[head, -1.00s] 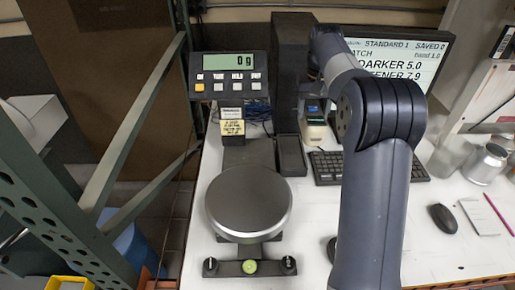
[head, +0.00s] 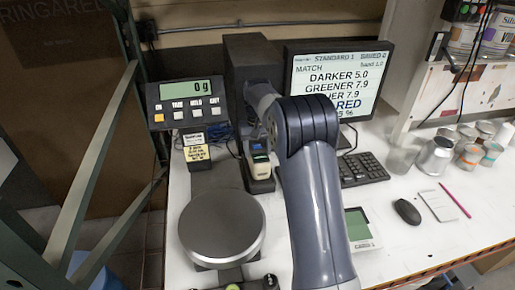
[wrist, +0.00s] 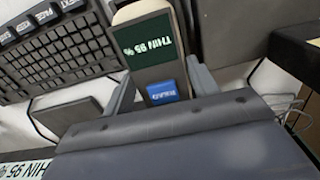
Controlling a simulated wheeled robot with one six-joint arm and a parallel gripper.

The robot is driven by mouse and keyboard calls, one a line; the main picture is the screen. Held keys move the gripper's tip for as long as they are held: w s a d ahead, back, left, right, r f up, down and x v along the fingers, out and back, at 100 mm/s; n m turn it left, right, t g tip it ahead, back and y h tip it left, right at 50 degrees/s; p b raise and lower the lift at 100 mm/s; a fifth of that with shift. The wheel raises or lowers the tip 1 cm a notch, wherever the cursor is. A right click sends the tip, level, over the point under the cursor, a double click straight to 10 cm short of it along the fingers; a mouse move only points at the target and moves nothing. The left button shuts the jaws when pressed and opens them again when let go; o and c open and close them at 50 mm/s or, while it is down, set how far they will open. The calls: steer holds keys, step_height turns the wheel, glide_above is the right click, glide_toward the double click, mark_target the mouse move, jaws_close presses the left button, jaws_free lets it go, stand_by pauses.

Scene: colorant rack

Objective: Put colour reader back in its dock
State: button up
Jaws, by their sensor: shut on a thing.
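The colour reader (head: 260,157) is a pale handheld device with a dark green screen and a blue button. In the wrist view the reader (wrist: 148,42) sits between the two fingers of my gripper (wrist: 163,92), which is shut on it. In the head view my arm hides most of the gripper. The dock (head: 261,185) is a narrow black cradle on the white bench, between the scale and the keyboard. The reader appears upright over the dock in the head view. I cannot tell whether it touches the dock or is a little above it.
The scale's round pan (head: 222,228) and its display (head: 186,103) are to the left. A monitor (head: 333,82) stands behind, with a keyboard (head: 360,169) in front. A small green-screened device (head: 358,230), a mouse (head: 407,211) and several cans (head: 436,155) are to the right.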

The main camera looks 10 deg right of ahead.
steer(key=shift+f, duration=0.1)
steer(key=shift+f, duration=0.15)
steer(key=o, duration=1.6)
step_height(320, 180, up, 12)
steer(key=shift+r+b, duration=0.15)
steer(key=shift+b, duration=0.3)
